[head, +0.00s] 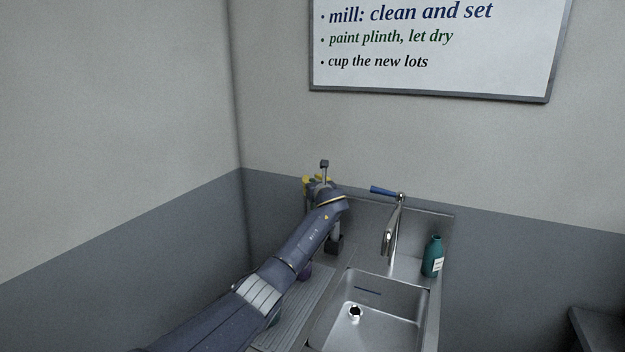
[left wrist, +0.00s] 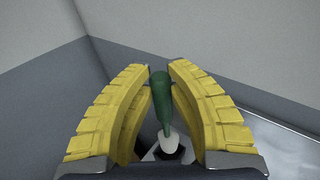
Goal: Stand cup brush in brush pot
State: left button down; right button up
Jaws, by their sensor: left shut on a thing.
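My left gripper (head: 313,183) is at the back left corner of the sink unit, its yellow fingers partly hidden by my own arm. In the left wrist view its fingers (left wrist: 160,72) are shut on the cup brush (left wrist: 160,95), seen as a dark green handle with a pale white part nearer the camera. A dark angular shape shows behind the white part, and I cannot tell whether it is the brush pot. I cannot make out the pot for certain in the head view. My right gripper is not in view.
A steel sink basin (head: 372,312) lies right of my left arm, with a blue-handled tap (head: 392,228) behind it. A teal bottle (head: 433,258) stands at the right.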

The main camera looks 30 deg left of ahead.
pick_arm(q)
jog(key=shift+f, duration=4.3)
jog(key=c, duration=1.2)
grip_release()
jog(key=shift+c, duration=0.2)
jog(key=v, duration=1.2)
